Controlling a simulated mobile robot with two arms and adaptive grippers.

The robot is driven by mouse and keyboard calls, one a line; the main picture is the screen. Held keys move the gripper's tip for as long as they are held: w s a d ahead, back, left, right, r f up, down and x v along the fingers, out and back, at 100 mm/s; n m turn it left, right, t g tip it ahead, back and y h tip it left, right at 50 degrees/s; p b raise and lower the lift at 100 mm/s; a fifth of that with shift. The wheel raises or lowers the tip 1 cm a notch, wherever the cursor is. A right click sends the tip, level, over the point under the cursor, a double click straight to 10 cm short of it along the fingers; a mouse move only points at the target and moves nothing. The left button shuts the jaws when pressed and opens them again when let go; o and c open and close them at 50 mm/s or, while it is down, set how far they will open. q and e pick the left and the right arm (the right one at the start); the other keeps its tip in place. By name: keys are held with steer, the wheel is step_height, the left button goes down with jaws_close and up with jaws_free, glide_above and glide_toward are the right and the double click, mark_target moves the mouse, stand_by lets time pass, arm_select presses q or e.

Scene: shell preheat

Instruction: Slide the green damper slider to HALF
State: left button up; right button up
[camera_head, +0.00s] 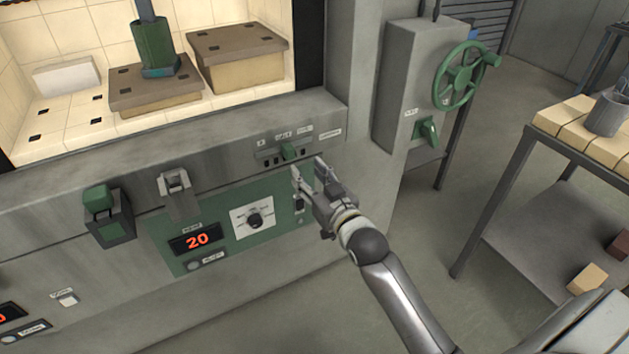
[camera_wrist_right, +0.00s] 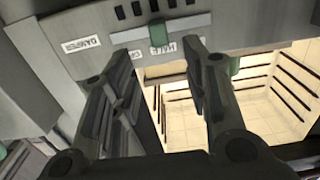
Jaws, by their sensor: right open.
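The green damper slider (camera_head: 289,150) sits in a short slot on the grey front panel, close to the HALF label. It also shows in the right wrist view (camera_wrist_right: 158,35), where the picture is upside down, near the HALF label and to the right of the OPEN and DAMPER labels. My right gripper (camera_head: 308,166) is open and empty, just below and to the right of the slider. In the right wrist view the slider shows beyond the gap between its fingertips (camera_wrist_right: 157,53); I see no contact. My left gripper is not in view.
Below the slot is a green control panel (camera_head: 219,229) with a dial and a red 20 display. The lit furnace opening (camera_head: 80,110) lies above. A green handwheel (camera_head: 461,76) stands to the right, and a brick-topped table (camera_head: 517,170) further right.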

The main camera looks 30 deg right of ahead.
steer(key=shift+s, duration=1.15)
steer(key=s+f+g, duration=0.2)
steer(key=f+g, duration=0.1)
steer(key=f, duration=0.9)
steer(key=s+f+g, duration=0.2)
steer(key=f, duration=1.1)
steer(key=s+a+f+g, duration=0.1)
steer(key=s+f+g, duration=0.1)
steer(key=s+f, duration=0.45)
steer(key=s+a+f+g, duration=0.1)
steer(key=s+f+g, duration=0.15)
steer(key=f, duration=0.65)
steer(key=s+f+g, duration=0.2)
steer(key=s+f, duration=0.4)
steer(key=s, duration=0.5)
steer(key=s+f+n+g, duration=0.1)
steer(key=s+f+g, duration=0.2)
steer(key=s+f, duration=0.4)
steer(key=s+f+n+g, duration=0.1)
steer(key=s+f, duration=0.5)
steer(key=s, duration=1.1)
steer(key=shift+s+a+f+g+h, duration=0.15)
steer(key=shift+s+a+g+h, duration=0.2)
steer(key=shift+g, duration=0.4)
steer(key=shift+w, duration=0.15)
